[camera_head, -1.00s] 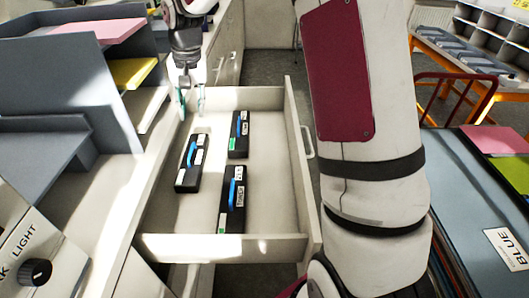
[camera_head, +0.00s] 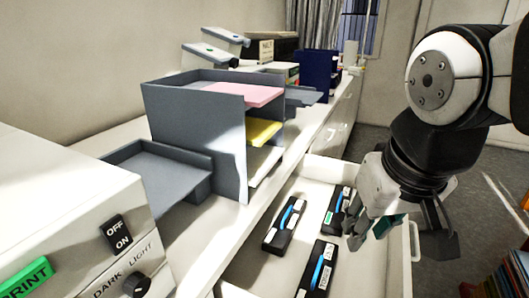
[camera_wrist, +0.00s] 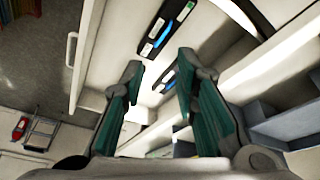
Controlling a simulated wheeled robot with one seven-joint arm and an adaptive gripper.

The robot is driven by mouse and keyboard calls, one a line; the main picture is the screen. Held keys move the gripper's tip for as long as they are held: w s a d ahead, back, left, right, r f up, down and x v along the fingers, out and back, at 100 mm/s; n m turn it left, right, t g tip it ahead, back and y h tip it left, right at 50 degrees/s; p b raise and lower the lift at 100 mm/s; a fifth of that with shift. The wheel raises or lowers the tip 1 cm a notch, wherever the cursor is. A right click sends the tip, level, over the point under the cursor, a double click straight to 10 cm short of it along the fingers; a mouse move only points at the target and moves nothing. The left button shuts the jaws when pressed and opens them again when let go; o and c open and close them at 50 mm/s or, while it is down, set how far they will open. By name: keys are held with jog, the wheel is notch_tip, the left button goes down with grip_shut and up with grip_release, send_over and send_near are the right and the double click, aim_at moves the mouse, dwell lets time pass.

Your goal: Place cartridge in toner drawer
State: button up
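The open white drawer (camera_head: 325,169) holds three black cartridges with blue strips and pale labels. One cartridge (camera_head: 284,226) lies at the left, another cartridge (camera_head: 336,211) at the back right, and a third cartridge (camera_head: 317,271) nearer the front. My gripper (camera_head: 398,240) is over the right side of the drawer, its fingers spread and nothing between them. In the wrist view, my gripper's teal-padded fingers (camera_wrist: 158,82) are apart. One cartridge (camera_wrist: 167,27) shows beyond the fingertips there, and another shows partly between them.
A grey tray organiser (camera_head: 195,130) with pink and yellow sheets stands on the counter left of the drawer. A copier (camera_head: 65,220) with a dial and a switch is at the front left. The drawer handle (camera_head: 415,241) is on the right. Open floor lies beyond it.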

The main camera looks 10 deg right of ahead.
jog(key=shift+n+y, duration=0.3)
jog(key=s, duration=0.1)
jog(key=s+f, duration=0.1)
jog(key=s, duration=0.2)
jog(key=shift+s+a+f, duration=0.1)
jog(key=shift+f, duration=0.15)
dwell(1.8)
